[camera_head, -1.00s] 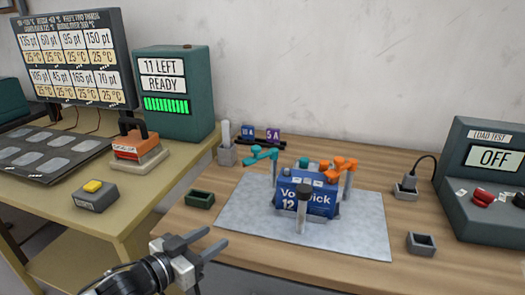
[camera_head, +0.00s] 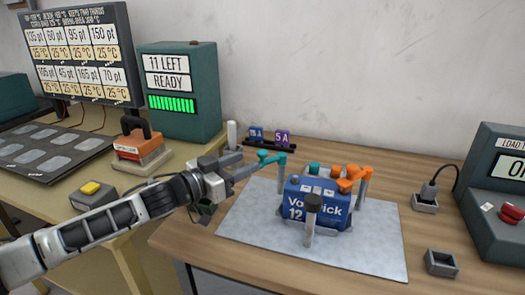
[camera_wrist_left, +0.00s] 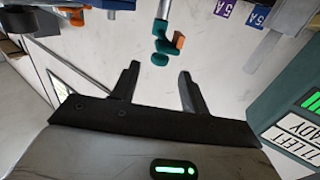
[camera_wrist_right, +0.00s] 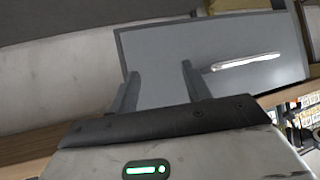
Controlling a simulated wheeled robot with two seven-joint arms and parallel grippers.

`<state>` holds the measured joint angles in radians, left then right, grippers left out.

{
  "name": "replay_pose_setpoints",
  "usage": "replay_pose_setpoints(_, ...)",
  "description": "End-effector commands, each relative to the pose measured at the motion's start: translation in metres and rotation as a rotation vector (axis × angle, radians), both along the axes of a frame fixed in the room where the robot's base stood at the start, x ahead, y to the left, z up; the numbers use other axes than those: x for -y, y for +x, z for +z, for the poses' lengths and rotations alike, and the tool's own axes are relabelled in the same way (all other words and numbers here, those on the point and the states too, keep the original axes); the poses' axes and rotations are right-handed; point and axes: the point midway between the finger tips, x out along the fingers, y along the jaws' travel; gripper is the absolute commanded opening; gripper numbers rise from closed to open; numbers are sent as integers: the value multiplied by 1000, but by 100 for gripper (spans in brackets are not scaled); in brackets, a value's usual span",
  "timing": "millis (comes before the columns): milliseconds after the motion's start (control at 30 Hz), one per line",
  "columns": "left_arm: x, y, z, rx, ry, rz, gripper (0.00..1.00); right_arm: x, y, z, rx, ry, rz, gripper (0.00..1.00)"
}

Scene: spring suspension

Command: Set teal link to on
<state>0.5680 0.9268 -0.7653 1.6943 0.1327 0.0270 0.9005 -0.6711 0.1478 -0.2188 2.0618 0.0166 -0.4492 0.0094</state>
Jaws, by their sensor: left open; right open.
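The teal link (camera_head: 271,158) stands on a grey post at the left of the blue battery block (camera_head: 318,203), its arm pointing left toward my gripper. My left gripper (camera_head: 243,169) is open and empty, with its fingertips close to the teal link's free end. In the left wrist view the teal link (camera_wrist_left: 162,46) lies just beyond the gap between the open fingers (camera_wrist_left: 158,75), apart from them. An orange link (camera_head: 350,178) sits at the block's right. My right gripper (camera_wrist_right: 157,72) is open and empty in its own wrist view, away from the block.
A grey mat (camera_head: 375,245) lies under the block. Fuse holders (camera_head: 270,140) are behind. A load test box (camera_head: 500,190) and a small grey tray (camera_head: 441,263) are at the right.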

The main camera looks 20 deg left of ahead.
Motion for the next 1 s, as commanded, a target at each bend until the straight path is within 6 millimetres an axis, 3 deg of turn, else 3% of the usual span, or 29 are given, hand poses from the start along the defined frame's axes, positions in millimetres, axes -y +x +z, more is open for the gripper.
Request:
replay_pose_setpoints(100, 15, 23, 3, 2, -2, 0, 45, 1, 2, 5, 5, -4, 3, 48)
replay_pose_setpoints(300, 30, 48, 1, 1, -2, -1, 45, 2, 4, 5, 9, -9, 3, 48)
replay_pose_setpoints(767, 36, 58, -1, -1, 1, 0, 45, 3, 5, 6, 12, -10, 1, 48)
replay_pose_setpoints(900, 36, 58, -1, -1, 1, 0, 6, 2, 4, 6, 11, -6, -2, 48)
replay_pose_setpoints(933, 36, 58, -1, -1, 1, 0, 0, 2, 4, 6, 10, -5, -2, 48)
replay_pose_setpoints(1000, 36, 58, -1, -1, 1, 0, 0, 1, 3, 6, 8, -3, -4, 48)
